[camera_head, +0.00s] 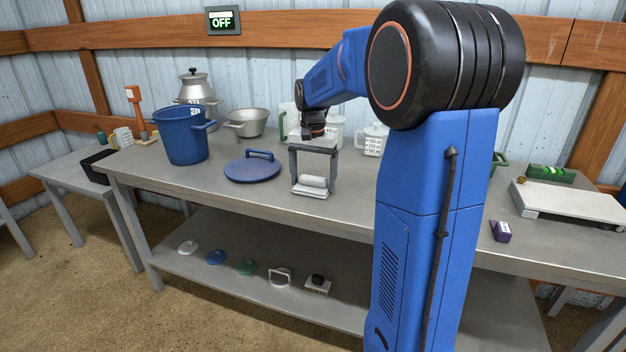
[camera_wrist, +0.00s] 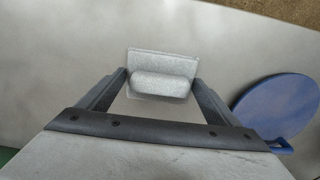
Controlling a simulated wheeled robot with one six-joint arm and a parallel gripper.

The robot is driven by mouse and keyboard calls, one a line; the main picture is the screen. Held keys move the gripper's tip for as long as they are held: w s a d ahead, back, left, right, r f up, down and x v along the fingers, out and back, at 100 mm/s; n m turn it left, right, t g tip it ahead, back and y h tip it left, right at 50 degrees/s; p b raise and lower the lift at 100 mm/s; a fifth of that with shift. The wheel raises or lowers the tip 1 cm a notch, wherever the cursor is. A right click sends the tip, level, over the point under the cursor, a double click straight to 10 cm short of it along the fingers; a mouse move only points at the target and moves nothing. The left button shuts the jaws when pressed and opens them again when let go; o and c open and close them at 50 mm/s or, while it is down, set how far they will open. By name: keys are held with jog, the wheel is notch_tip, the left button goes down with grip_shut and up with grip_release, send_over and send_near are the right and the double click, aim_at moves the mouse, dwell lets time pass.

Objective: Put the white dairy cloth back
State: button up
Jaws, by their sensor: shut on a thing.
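The white dairy cloth (camera_head: 314,181) is a pale roll with a flat flap along it, near the front middle of the bench. It also shows in the wrist view (camera_wrist: 162,84), between my two fingers. My gripper (camera_head: 313,186) points down with one finger at each end of the roll, and it is shut on the cloth. Its fingers also frame the cloth in the wrist view (camera_wrist: 161,78). I cannot tell whether the cloth touches the bench top or hangs just above it.
A blue lid (camera_head: 253,168) lies left of the gripper, with a blue bucket (camera_head: 182,138) beyond it. Metal pots (camera_head: 248,122) and measuring jugs (camera_head: 373,140) stand behind. A white scale (camera_head: 570,202) and purple box (camera_head: 501,231) are at right.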

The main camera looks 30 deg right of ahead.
aim_at(313, 177)
jog(key=shift+f, duration=0.1)
jog(key=o, duration=0.8)
notch_tip(313, 177, up, 12)
jog(key=shift+a+r, duration=0.1)
jog(key=shift+r, duration=0.05)
